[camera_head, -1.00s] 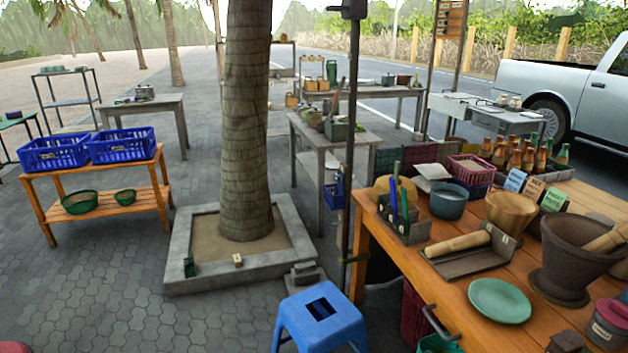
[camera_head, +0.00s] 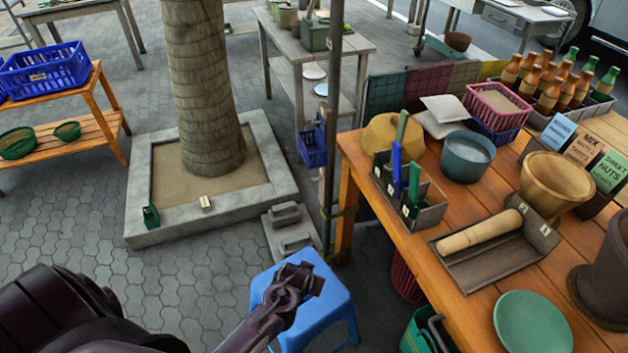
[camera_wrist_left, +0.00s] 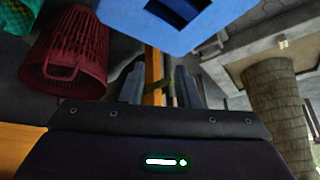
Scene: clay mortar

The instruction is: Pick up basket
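Several baskets are in view. A dark red basket (camera_head: 404,282) stands on the ground under the table's near edge, partly hidden; it shows larger in the left wrist view (camera_wrist_left: 65,50), at upper left. A blue basket (camera_head: 45,72) sits on the wooden rack at left. A pink basket (camera_head: 494,105) stands on the table over a blue one. My left gripper (camera_head: 300,282) is in front of the blue stool, apart from every basket. In the left wrist view its fingers (camera_wrist_left: 158,88) are spread with nothing between them. My right gripper is not in view.
The blue stool (camera_head: 318,308) stands beside the orange table (camera_head: 400,245). A green container (camera_head: 422,335) is next to the red basket. A thin pole (camera_head: 330,150) rises by the table corner. The paving (camera_head: 90,240) at left is clear.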

